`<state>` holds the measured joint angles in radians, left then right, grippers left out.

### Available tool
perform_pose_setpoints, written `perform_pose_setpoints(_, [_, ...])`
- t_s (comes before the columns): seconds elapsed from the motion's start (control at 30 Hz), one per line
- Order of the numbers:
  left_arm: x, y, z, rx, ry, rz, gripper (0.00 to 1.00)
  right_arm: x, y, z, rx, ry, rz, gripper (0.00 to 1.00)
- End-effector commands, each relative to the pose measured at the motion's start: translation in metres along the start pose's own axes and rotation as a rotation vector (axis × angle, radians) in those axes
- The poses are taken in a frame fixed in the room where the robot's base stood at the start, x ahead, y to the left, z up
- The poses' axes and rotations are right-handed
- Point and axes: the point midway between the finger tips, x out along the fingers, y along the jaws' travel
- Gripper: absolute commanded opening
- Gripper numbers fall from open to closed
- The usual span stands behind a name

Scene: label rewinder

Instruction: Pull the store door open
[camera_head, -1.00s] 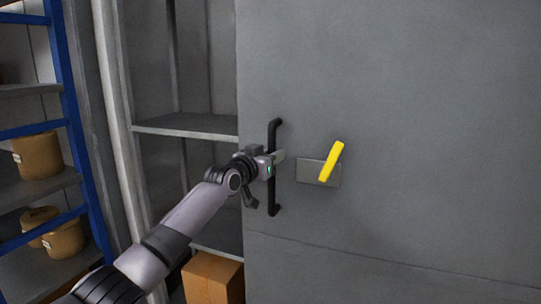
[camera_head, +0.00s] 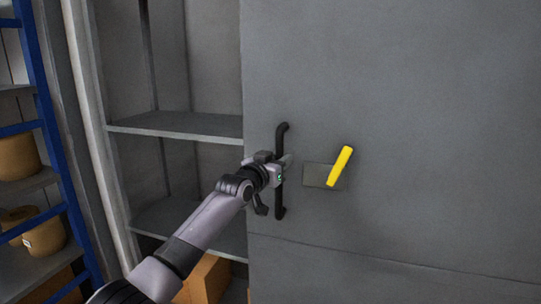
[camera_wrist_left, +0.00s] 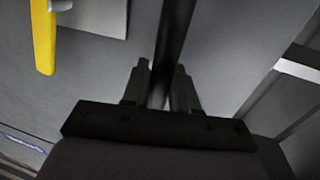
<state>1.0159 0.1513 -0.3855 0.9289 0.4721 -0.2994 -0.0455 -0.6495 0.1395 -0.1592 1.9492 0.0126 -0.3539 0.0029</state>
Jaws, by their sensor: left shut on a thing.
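The grey store door (camera_head: 420,110) fills the right of the head view. It stands partly open, with shelves showing past its left edge. A black vertical bar handle (camera_head: 281,204) is fixed near that edge. My left gripper (camera_head: 284,163) is shut on the handle around its middle. In the left wrist view the handle (camera_wrist_left: 174,40) runs between the two fingers of the gripper (camera_wrist_left: 162,85). A yellow lever (camera_head: 340,165) on a grey plate (camera_head: 315,175) sits right of the handle, tilted. My right gripper is not in view.
Inside the opening are grey shelves (camera_head: 180,123) and a cardboard box (camera_head: 207,279) low down. At the far left a blue rack (camera_head: 47,130) holds brown round containers (camera_head: 18,157). The door face right of the lever is clear.

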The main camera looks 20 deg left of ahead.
Motion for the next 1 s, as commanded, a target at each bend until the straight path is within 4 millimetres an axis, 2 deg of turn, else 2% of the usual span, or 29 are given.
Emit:
perform_pose_setpoints(0.03, [0.001,0.007,0.001,-0.003,-0.007,0.004,0.0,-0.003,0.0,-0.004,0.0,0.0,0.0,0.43])
perform_pose_setpoints(0.27, [0.003,0.016,0.002,-0.002,-0.008,0.001,0.0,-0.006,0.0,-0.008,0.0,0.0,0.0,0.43])
perform_pose_setpoints(0.77, [0.004,0.016,0.003,0.001,-0.006,-0.004,0.0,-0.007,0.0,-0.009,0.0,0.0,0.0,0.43])
perform_pose_setpoints(0.8, [0.004,0.016,0.003,0.001,-0.006,-0.004,0.41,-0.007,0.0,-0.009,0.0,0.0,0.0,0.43])
perform_pose_setpoints(0.83, [0.004,0.016,0.003,0.001,-0.006,-0.004,0.46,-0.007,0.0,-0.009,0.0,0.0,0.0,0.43])
perform_pose_setpoints(1.0, [0.004,0.016,0.001,0.001,-0.003,-0.004,0.46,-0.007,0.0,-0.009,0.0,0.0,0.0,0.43])
